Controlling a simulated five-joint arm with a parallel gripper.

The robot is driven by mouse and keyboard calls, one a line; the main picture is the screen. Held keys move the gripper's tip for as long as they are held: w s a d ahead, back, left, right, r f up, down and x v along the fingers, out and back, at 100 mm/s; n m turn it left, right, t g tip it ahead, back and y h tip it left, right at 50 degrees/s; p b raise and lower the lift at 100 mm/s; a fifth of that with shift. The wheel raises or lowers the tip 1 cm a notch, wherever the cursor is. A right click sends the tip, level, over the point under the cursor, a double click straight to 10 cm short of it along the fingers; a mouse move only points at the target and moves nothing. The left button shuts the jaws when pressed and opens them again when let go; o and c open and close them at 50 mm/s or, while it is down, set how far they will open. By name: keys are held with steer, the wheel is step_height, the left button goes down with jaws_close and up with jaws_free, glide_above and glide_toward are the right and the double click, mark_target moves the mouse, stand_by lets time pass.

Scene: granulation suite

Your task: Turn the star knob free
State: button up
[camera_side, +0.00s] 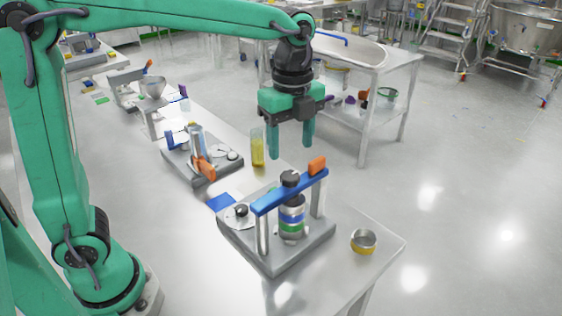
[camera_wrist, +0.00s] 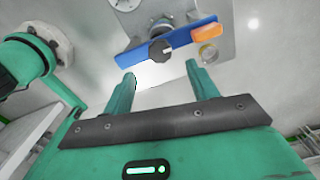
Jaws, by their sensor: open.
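The dark star knob (camera_side: 290,178) sits on top of a blue crossbar (camera_side: 275,197), above a banded bottle (camera_side: 291,222) between two metal posts. In the wrist view the knob (camera_wrist: 160,51) shows as a dark round shape with a pale mark, on the blue bar (camera_wrist: 185,36). An orange block (camera_side: 317,166) is at the bar's right end. My gripper (camera_side: 290,152) is open and empty, pointing down above the knob and apart from it. In the wrist view the knob lies just beyond the gap between the fingertips (camera_wrist: 161,73). The knob's lobes are too small to make out.
The fixture stands on a grey base plate (camera_side: 275,262) on a long bench. Another fixture with an orange lever (camera_side: 203,167) stands farther back left.

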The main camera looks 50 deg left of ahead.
mark_target(290, 175)
steer(key=shift+f, duration=3.55)
steer(key=c, duration=1)
